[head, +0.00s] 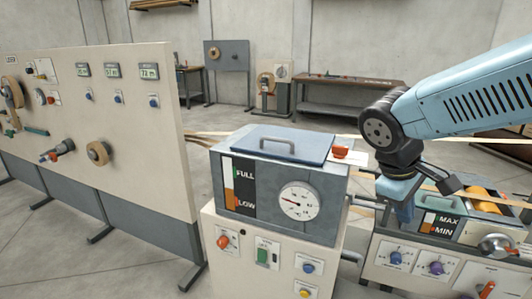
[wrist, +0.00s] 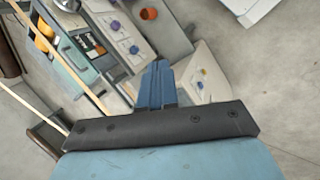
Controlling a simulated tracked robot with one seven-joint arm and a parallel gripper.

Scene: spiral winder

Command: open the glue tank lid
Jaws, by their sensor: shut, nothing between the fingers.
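The tank (head: 262,197) is a grey box with a FULL/LOW level strip and a round dial on its front. Its blue-grey lid (head: 262,152) lies flat and closed on top, with a grey bar handle (head: 290,146) standing up from it. My gripper (head: 402,215) points down to the right of the tank, apart from the lid and handle, near the MAX/MIN unit. In the wrist view my blue fingers (wrist: 158,70) are together with nothing between them. I cannot make out the lid in the wrist view.
An orange-red knob (head: 340,152) sits beside the lid's right edge. The MAX/MIN unit (head: 435,225) with a yellow roller stands at the right. A control panel (head: 100,130) stands at the left. Pale strips run behind the tank. The space above the lid is clear.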

